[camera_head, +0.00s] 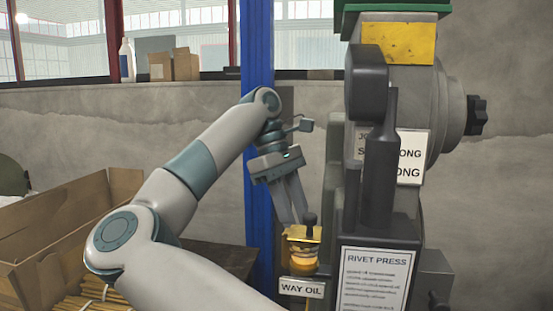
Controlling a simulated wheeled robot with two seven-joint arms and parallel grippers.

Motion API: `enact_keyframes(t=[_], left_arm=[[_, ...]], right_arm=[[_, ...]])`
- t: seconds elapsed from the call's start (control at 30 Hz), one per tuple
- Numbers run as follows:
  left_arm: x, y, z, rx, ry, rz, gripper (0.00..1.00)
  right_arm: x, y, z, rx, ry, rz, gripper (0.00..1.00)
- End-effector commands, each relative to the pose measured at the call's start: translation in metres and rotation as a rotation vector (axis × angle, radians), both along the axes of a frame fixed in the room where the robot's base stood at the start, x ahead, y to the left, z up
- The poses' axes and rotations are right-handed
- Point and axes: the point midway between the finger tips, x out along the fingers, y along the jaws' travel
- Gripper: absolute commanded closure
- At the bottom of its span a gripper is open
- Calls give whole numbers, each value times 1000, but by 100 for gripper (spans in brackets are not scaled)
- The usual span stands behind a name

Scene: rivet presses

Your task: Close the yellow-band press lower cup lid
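The rivet press (430,95) stands at the right, with a yellow plate (398,43) near its top. Low on its left side is a small cup (303,259) with amber contents and a brass-coloured lid (301,234). A dark knob (310,219) shows just above the lid. I cannot tell for sure how far the lid is open. My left gripper (295,218) points down just above and beside the lid, its fingertips close to the knob. Contact is unclear. The fingers look near each other, and any gap is hard to judge. My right gripper is out of view.
A "WAY OIL" label (301,288) sits below the cup. A "RIVET PRESS" sign (376,281) and a dark cylinder (381,170) are right of it. A blue post (257,40) stands behind my arm. An open cardboard box (35,240) is at the left.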

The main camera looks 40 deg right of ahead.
Motion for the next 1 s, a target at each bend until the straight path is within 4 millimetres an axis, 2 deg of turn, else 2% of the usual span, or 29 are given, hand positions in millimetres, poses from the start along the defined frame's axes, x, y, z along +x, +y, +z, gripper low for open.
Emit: enact_keyframes(t=[0.47,0.7,1.0], left_arm=[[2,-4,6,-9,-35,-5,36],[12,-17,17,-34,-112,-16,36],[20,-31,31,-64,-203,-26,36]], right_arm=[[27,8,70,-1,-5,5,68],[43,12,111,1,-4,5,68],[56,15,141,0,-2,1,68]])
